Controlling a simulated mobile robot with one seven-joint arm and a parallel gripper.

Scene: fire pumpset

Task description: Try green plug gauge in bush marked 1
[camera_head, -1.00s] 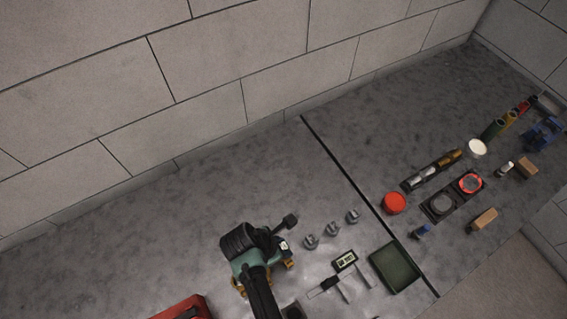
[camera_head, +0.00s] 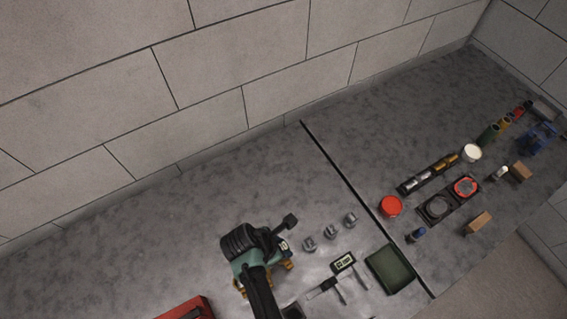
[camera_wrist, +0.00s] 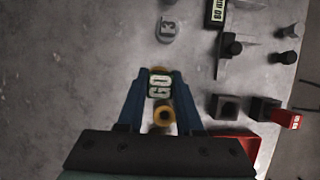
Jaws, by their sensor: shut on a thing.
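In the wrist view the blue fingers of my gripper (camera_wrist: 160,76) are shut on a plug gauge (camera_wrist: 159,88) with a pale GO label and a gold-coloured ring; its green colour is hard to make out. A grey bush marked 3 (camera_wrist: 167,30) lies on the bench beyond the fingertips, apart from the gauge. In the head view three silver bushes stand in a row right of my wrist: a near one (camera_head: 309,244), a middle one (camera_head: 331,231) and a far one (camera_head: 350,219). Their marks cannot be read there, so I cannot tell which is marked 1.
A digital caliper (camera_head: 343,263) and a dark green tray (camera_head: 390,269) lie right of the bushes. A red box (camera_head: 187,309) is at the bottom. Past the bench seam are a red pot (camera_head: 391,206), a white pot (camera_head: 471,153) and other parts. The bench on the left is clear.

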